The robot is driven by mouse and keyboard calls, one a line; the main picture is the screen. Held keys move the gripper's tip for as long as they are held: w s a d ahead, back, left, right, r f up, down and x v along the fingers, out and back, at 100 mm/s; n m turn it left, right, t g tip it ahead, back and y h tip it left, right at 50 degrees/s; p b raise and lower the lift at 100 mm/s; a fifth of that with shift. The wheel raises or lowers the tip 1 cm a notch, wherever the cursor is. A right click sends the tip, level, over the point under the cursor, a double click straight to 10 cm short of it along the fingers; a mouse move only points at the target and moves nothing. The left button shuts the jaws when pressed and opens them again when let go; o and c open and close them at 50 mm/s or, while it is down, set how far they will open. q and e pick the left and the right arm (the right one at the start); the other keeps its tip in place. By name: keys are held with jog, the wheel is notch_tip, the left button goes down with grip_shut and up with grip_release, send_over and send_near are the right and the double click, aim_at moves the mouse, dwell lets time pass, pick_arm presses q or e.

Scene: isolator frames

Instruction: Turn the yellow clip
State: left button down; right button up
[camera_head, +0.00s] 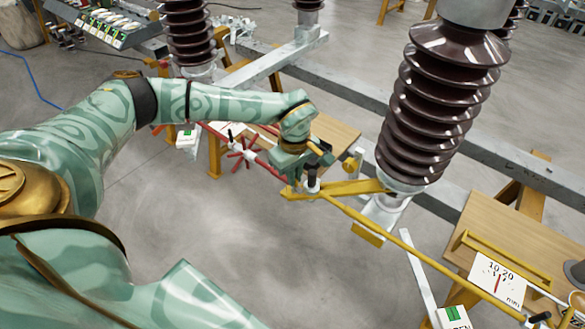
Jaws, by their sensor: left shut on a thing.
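My left gripper (308,176) is at the end of the green-patterned arm that reaches in from the left. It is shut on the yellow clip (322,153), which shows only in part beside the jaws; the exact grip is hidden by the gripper. A yellow bar (358,187) runs from just right of the gripper to the foot of a brown ribbed insulator (440,100). A long thin yellow rod (400,240) slopes from near the gripper down to the lower right. My right gripper is not in view.
A red spoked handwheel (243,153) and red rods lie left of the gripper. A wooden board with a gauge card (497,282) stands at the lower right. Grey steel beams (345,92) cross behind. The concrete floor (250,245) below the arm is bare.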

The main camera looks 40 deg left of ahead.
pick_arm(q)
jog(key=n+p, duration=0.2)
jog(key=n, duration=0.1)
jog(key=n+p, duration=0.2)
jog(key=n, duration=0.1)
jog(key=shift+r+n+p, duration=0.2)
jog(key=shift+n+p, duration=0.1)
jog(key=shift+p, duration=0.05)
jog(key=n+p, duration=0.3)
jog(key=n, duration=0.2)
jog(key=shift+f, duration=0.1)
jog(key=shift+n, duration=0.3)
jog(key=c, duration=1.6)
grip_release()
jog(key=shift+o, duration=0.2)
notch_tip(320, 180, up, 16)
jog(key=p, duration=0.2)
